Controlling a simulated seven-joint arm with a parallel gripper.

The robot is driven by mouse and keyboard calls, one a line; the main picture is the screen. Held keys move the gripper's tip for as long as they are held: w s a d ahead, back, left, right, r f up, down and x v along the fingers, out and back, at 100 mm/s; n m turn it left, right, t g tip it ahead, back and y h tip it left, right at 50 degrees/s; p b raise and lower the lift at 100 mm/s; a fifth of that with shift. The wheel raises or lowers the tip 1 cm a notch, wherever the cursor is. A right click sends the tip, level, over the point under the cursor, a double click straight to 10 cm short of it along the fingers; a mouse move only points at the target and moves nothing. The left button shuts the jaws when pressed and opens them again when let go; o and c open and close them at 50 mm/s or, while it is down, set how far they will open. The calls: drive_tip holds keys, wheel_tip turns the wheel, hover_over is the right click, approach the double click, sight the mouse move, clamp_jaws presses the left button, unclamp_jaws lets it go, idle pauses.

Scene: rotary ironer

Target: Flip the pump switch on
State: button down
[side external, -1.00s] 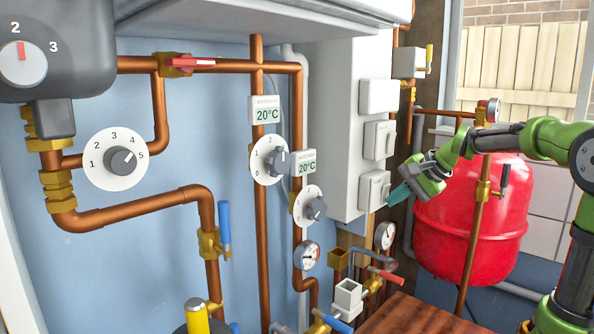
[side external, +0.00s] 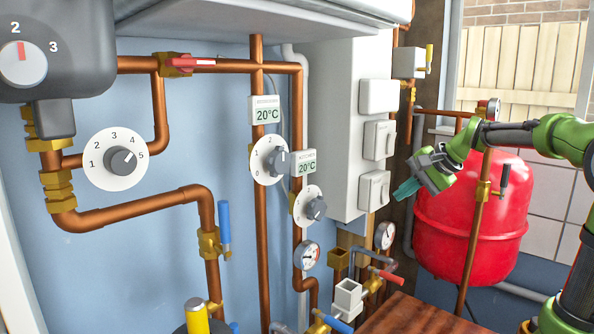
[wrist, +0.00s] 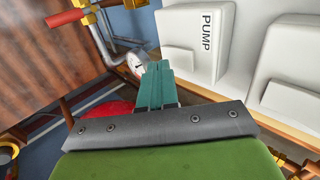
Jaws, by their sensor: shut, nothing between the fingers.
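The pump switch is the lowest white switch (side external: 374,190) on the side of the white cabinet. In the wrist view its box (wrist: 193,45) carries the word PUMP, turned sideways. Its rocker position is too small to read with certainty. My gripper (side external: 400,192) is just right of the switch with a visible gap, its teal fingers pointing left towards it. In the wrist view the gripper (wrist: 157,75) has its fingers pressed together and empty, below and left of the PUMP box.
A second white switch (side external: 379,140) and a plain white box (side external: 379,96) sit above. A red tank (side external: 470,230) stands behind my gripper. Pressure gauges (side external: 385,235) and a red-handled valve (side external: 390,277) are below. A wooden top (side external: 415,315) lies lower down.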

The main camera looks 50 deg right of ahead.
drive_tip(key=s+f+v, duration=0.1)
drive_tip(key=v, duration=1)
drive_tip(key=shift+s+r, duration=0.25)
drive_tip(key=shift+r, duration=0.05)
drive_tip(key=shift+s+d+f, duration=0.1)
drive_tip(key=shift+s+f, duration=0.05)
drive_tip(key=shift+f, duration=0.55)
drive_tip(key=w+r+x, duration=0.1)
drive_tip(key=x, duration=1.2)
drive_tip(key=shift+w+r, duration=0.25)
drive_tip(key=shift+w, duration=0.2)
